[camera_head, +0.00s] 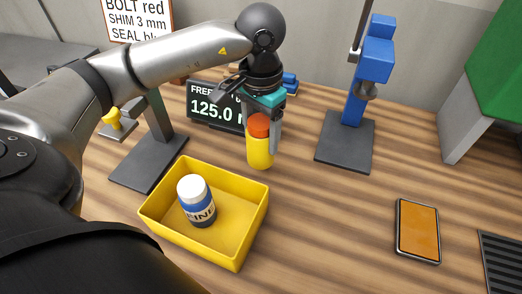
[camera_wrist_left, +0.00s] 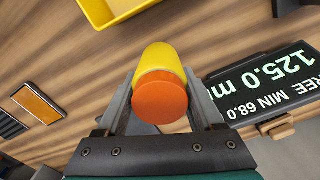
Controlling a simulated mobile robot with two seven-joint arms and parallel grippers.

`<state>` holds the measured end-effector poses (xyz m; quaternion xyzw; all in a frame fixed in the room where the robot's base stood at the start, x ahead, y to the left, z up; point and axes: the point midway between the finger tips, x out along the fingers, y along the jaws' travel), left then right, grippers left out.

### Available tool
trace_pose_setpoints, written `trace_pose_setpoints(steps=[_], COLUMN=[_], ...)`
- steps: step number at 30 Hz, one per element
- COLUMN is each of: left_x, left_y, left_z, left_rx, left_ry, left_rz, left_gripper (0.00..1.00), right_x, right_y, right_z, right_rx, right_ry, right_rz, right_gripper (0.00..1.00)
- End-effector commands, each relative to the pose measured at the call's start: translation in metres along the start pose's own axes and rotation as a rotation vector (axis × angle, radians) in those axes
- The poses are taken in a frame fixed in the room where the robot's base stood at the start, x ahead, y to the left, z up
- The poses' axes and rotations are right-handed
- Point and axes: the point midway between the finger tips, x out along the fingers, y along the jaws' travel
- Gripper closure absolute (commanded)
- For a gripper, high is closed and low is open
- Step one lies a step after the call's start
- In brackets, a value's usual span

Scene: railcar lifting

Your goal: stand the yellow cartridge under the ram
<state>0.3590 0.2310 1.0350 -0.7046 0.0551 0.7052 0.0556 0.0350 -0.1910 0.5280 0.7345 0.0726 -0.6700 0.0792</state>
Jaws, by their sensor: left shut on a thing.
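The yellow cartridge (camera_head: 260,153) has an orange-red top and is upright in my left gripper (camera_head: 266,130). The gripper is shut on it from above, with a finger on each side. In the left wrist view the cartridge (camera_wrist_left: 160,60) sits between the two fingers, its orange end toward the camera. The blue press (camera_head: 356,95) with its ram (camera_head: 368,90) stands on a dark base plate (camera_head: 343,150) to the right of the cartridge. The cartridge is apart from that plate. Whether its bottom touches the table is hard to tell. My right gripper is not in view.
A yellow bin (camera_head: 255,225) holding a blue-and-white jar (camera_head: 196,202) stands in front. A display reading 125.0 (camera_head: 212,108) is behind the gripper. A stand with a dark base (camera_head: 148,165) is at left. A phone-like orange slab (camera_head: 417,231) lies at right. Wood between cartridge and press is clear.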

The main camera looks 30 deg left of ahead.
Motion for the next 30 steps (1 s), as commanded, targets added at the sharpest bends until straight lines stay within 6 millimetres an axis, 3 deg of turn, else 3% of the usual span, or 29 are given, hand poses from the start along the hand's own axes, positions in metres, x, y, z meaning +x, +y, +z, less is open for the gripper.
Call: trace_pose_setpoints(steps=[5,13,25,26,30], left_x=[0.011,0.048,0.054,0.054,0.053], left_y=[0.000,0.000,0.000,0.000,0.000], left_z=[-0.001,0.000,-0.001,0.000,0.000], left_rx=[0.000,0.000,0.000,0.000,0.000], left_ry=[0.001,-0.001,0.003,0.001,0.001], left_rz=[0.001,0.001,0.000,0.000,0.000], left_gripper=[1.00,1.00,1.00,0.30,0.14], right_x=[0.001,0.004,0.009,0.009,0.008], right_y=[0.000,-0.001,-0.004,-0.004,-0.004], right_z=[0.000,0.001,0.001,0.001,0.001], right_rx=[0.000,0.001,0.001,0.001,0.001], right_ry=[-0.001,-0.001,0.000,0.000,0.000], right_rz=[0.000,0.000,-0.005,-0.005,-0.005], right_gripper=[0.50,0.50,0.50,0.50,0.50])
